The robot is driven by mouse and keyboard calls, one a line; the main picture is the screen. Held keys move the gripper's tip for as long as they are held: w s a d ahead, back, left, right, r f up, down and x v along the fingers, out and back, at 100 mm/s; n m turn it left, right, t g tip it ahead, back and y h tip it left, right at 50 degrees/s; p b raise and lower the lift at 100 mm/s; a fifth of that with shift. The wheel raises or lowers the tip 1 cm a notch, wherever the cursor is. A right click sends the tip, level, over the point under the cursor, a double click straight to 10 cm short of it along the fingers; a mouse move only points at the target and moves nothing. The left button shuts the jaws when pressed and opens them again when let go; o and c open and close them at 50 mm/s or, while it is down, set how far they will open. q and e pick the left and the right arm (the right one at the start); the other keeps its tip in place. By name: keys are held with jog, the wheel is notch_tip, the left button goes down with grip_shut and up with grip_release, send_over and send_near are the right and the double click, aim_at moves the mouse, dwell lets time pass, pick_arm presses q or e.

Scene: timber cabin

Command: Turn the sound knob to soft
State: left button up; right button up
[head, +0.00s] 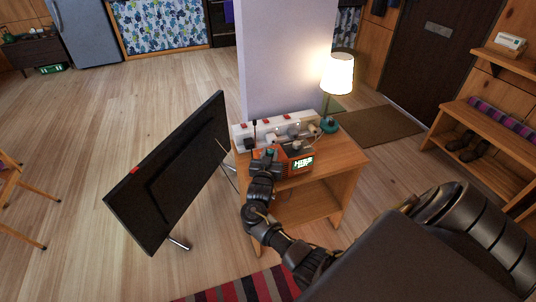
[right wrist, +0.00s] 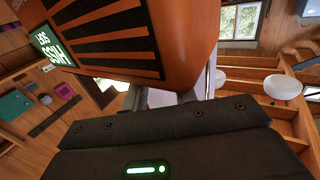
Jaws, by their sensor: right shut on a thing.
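An orange and black sound machine (head: 296,157) stands on the small wooden table, with a lit green display (head: 303,163) on its front. In the right wrist view the machine (right wrist: 180,40) fills the top, and its display (right wrist: 50,48) reads "HISS" above a shorter word that I cannot read surely. My right gripper (head: 266,156) is at the machine's left side in the head view. Its fingers (right wrist: 168,98) are shut at the machine's edge, on what appears to be the sound knob, which is hidden between them. My left gripper is not in view.
A white power strip (head: 275,132) with red switches lies behind the machine. A lit lamp (head: 337,75) stands at the table's (head: 340,158) back right. A large black screen (head: 165,180) stands close on the left. A pale wall (head: 287,55) rises behind.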

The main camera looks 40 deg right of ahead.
jog(key=o, duration=1)
jog(key=shift+a, duration=0.1)
jog(key=v, duration=1)
jog(key=shift+s+a+r, duration=0.1)
jog(key=shift+s+a, duration=0.05)
jog(key=shift+s, duration=0.15)
